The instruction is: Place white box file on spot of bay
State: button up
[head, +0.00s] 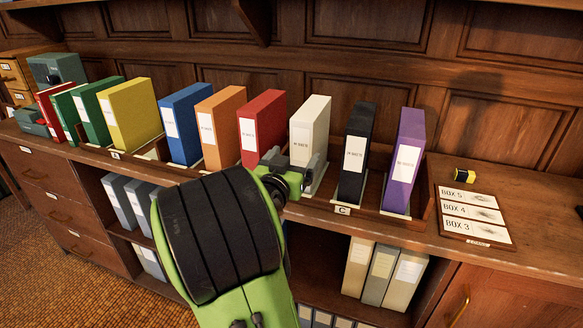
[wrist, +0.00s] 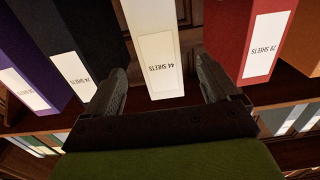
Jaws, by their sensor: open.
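The white box file (head: 311,130) stands upright in the row on the wooden counter, between the red and black box files. Its spine label reads 44 SHEETS in the wrist view (wrist: 158,30), where the picture is upside down. My gripper (head: 305,165) is at the white file's lower front. In the wrist view my gripper (wrist: 165,82) is open, with one finger on each side of the white file; whether they touch it is unclear. The bay (head: 372,215) holding the white, black and purple files carries a tag C (head: 342,210). My arm hides part of the counter front.
The red (head: 262,110), black (head: 360,135) and purple (head: 410,140) box files stand close by. Orange, blue, yellow and green files stand further left. A board with BOX 5, BOX 4 and BOX 3 cards (head: 473,213) lies at right. A shelf below holds more files.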

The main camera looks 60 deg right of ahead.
jog(key=w+a+f+n+t+y, duration=0.15)
jog(key=a+f+y, duration=0.3)
jog(key=a, duration=0.45)
jog(key=w+a+f+n+t+y, duration=0.1)
jog(key=a+f+n+t+y, duration=0.15)
jog(key=a+y, duration=0.45)
jog(key=s+a+f+n+y, duration=0.1)
jog(key=s+a+n+y, duration=0.2)
jog(key=a+n, duration=0.3)
jog(key=s+a+f+n+g+y, duration=0.1)
jog(key=s+a+n+y, duration=0.2)
jog(key=a, duration=1.2)
jog(key=s+n, duration=0.1)
jog(key=n, duration=0.2)
jog(key=shift+a, duration=0.4)
jog(key=shift+r, duration=0.1)
